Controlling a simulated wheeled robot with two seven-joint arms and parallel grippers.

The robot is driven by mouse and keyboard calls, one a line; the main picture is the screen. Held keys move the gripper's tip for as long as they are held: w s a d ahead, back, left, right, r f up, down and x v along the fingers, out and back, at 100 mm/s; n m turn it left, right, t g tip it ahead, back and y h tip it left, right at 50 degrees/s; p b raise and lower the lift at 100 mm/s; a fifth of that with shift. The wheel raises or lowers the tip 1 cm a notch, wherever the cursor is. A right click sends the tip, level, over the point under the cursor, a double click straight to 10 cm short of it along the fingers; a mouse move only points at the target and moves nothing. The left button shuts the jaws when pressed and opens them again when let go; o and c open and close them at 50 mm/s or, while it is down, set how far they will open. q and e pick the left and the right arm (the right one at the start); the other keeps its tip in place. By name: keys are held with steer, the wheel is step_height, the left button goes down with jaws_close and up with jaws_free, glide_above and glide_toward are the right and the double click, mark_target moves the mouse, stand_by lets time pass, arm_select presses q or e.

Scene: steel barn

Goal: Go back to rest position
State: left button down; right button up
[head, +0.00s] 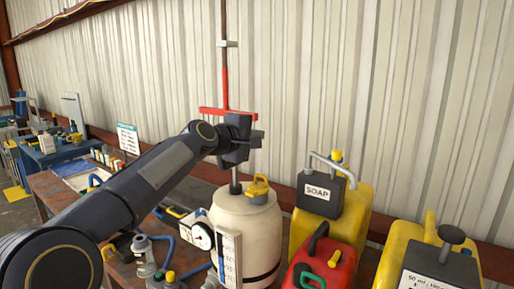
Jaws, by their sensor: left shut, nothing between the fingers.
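My left arm reaches in from the lower left. My left gripper (248,139) is shut and empty, just below a red crossbar (213,110). It is above a cream tank (243,222) with a yellow cap (258,186) and a clear gauge strip on its front. A thin grey rod rises from the tank top toward the gripper. Whether the gripper touches the bar or rod cannot be told. My right gripper is not in view.
A yellow soap jug (354,205), a red can (325,261) and another yellow jug (398,242) stand close on the right. A round gauge (201,236) and blue hoses lie left of the tank. A blue bench (58,151) is far left. The ribbed wall is behind.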

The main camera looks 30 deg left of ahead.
arm_select(q)
step_height(320, 180, up, 5)
steer(key=s, duration=0.1)
steer(key=s+d+f+m+g+b, duration=0.1)
steer(key=s+d+f+m+g, duration=0.2)
steer(key=s+f, duration=0.8)
steer(key=s+d+f+m+g+h+b, duration=0.1)
steer(key=s+d+f+m+g, duration=0.3)
steer(key=s+d+f+m, duration=0.3)
steer(key=s+d+f+m+g+h+b, duration=0.1)
steer(key=s+d+f+m+g, duration=0.2)
steer(key=s+f, duration=1.4)
steer(key=d+f+m, duration=0.2)
steer(key=d+f, duration=0.1)
steer(key=f, duration=0.1)
steer(key=shift+d+f+g, duration=0.15)
steer(key=shift+f+g, duration=0.15)
steer(key=shift+f, duration=0.05)
